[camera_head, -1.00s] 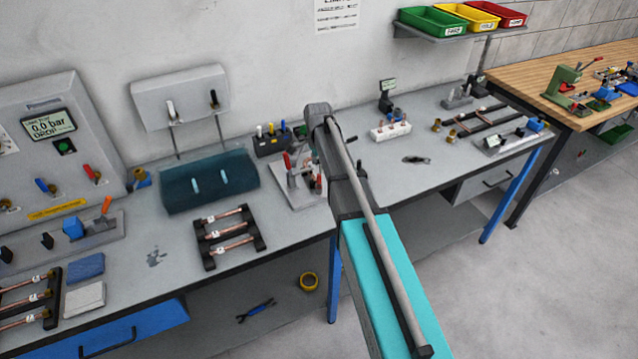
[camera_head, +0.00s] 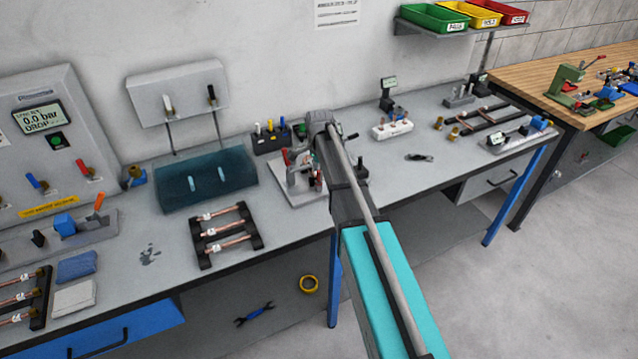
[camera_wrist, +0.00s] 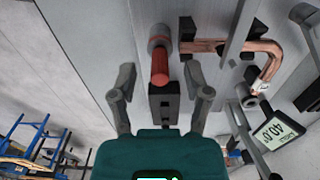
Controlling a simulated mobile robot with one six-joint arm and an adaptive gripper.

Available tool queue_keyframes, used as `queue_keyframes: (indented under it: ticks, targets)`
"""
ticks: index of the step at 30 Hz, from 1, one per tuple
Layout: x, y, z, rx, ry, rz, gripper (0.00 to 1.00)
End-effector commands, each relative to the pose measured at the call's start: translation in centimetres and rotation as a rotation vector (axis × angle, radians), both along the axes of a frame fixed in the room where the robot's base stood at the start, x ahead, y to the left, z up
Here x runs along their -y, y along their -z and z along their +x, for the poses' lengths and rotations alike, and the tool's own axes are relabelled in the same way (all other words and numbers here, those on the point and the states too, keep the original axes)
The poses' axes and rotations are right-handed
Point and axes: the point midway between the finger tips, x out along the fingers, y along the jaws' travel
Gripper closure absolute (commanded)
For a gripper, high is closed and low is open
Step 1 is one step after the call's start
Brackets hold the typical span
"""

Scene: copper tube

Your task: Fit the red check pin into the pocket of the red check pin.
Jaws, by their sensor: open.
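In the wrist view a red pin (camera_wrist: 160,68), which looks like the red check pin, has a grey round end piece (camera_wrist: 158,36). My gripper (camera_wrist: 159,78) is open, with one finger on each side of the red pin and a visible gap to both. A dark block (camera_wrist: 163,104) shows between the fingers, just below the red pin in the picture. In the head view my gripper is largely hidden behind my arm, over the clamp fixture (camera_head: 290,188) on the grey bench. I cannot make out the pin's pocket for certain.
A bent copper tube (camera_wrist: 262,58) and a small display (camera_wrist: 272,130) lie right of the pin in the wrist view. A black holder with coloured handles (camera_head: 270,140), a dark teal bin (camera_head: 208,182) and a copper tube rack (camera_head: 226,236) stand near the fixture.

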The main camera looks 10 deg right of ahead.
Motion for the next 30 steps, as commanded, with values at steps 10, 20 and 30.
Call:
queue_keyframes:
  ticks: [10,20,30]
  targets:
    - [-0.01,0.29,0.00,0.000,0.000,0.000,0.38]
    - [-0.01,0.29,0.00,0.000,0.000,0.000,0.38]
    - [-0.01,0.30,0.00,0.000,0.000,0.000,0.97]
